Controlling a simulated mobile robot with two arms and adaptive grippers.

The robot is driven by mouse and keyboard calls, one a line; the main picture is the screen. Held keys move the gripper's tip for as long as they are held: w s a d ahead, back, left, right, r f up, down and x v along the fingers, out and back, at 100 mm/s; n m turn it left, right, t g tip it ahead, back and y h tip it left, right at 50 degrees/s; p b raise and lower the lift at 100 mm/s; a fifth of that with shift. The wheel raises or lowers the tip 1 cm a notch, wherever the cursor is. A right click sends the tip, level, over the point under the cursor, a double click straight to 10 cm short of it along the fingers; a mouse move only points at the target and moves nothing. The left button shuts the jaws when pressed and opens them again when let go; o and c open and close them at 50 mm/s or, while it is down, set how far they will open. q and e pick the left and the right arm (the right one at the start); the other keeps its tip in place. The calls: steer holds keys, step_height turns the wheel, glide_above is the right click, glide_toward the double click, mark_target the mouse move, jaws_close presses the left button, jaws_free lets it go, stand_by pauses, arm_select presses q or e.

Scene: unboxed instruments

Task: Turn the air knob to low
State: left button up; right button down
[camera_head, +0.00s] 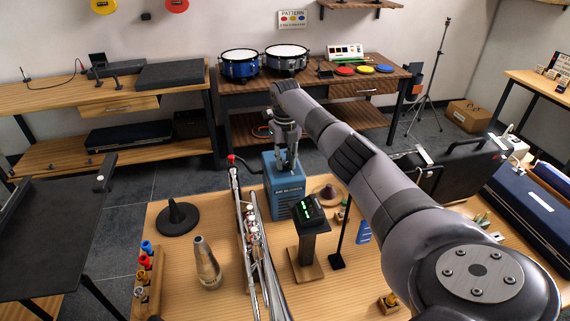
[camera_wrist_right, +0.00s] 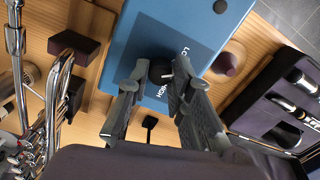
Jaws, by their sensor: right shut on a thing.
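The blue air blower (camera_head: 283,193) stands at the back edge of the wooden table. Its top also shows in the right wrist view (camera_wrist_right: 205,25). The air knob (camera_wrist_right: 159,70) is a small black knob with a white mark, on the blower's top. Printed letters beside it read LO and HIGH, partly covered by the fingers. My right gripper (camera_head: 287,163) reaches down over the blower. In the right wrist view its fingertips (camera_wrist_right: 160,80) are on both sides of the knob and shut on it. My left gripper is not in view.
A silver trumpet-like instrument (camera_head: 250,240) stands close to the left of the blower. A dark stand with a green display (camera_head: 307,235) is in front of it. An open black case (camera_wrist_right: 285,110) lies to the right.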

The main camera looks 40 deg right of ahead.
mark_target(285, 163)
steer(key=n+b, duration=0.1)
steer(key=n, duration=0.3)
steer(key=shift+n, duration=0.4)
steer(key=shift+r, duration=0.1)
steer(key=c, duration=1.4)
jaws_free()
step_height(285, 163, up, 12)
steer(key=shift+f, duration=0.1)
